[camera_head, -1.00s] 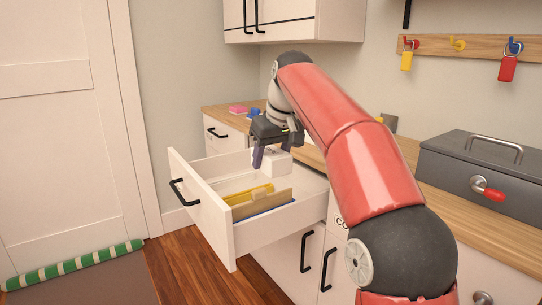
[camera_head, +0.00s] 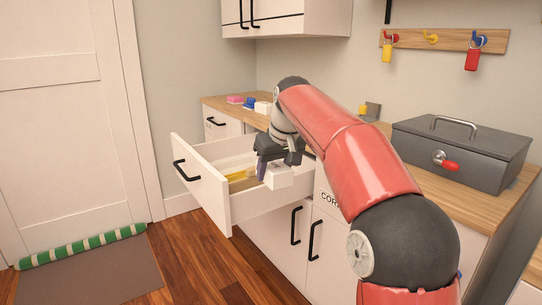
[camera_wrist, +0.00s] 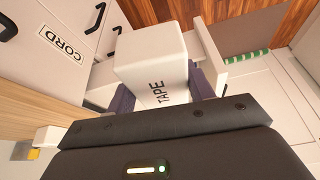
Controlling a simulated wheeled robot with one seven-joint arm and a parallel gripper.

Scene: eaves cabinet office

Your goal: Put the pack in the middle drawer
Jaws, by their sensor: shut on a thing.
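The pack is a white box marked TAPE (camera_wrist: 150,62), also seen in the head view (camera_head: 280,177). My gripper (camera_head: 270,170) is shut on it, with a dark finger on either side in the wrist view (camera_wrist: 165,90). The open drawer (camera_head: 208,187) is pulled out, between a shut drawer on its left and the CORD front on its right. In the head view the pack overlaps the drawer's right side wall; I cannot tell its height above it. Yellow contents (camera_head: 240,175) show inside; my gripper hides part of the interior.
The wooden counter carries a pink block (camera_head: 235,99), a blue item (camera_head: 250,103), a white box (camera_head: 263,107) and a grey metal box (camera_head: 460,152). The CORD front (camera_head: 328,198) is shut. Cupboard doors with black handles (camera_head: 296,226) stand below. The floor before the drawer is clear.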

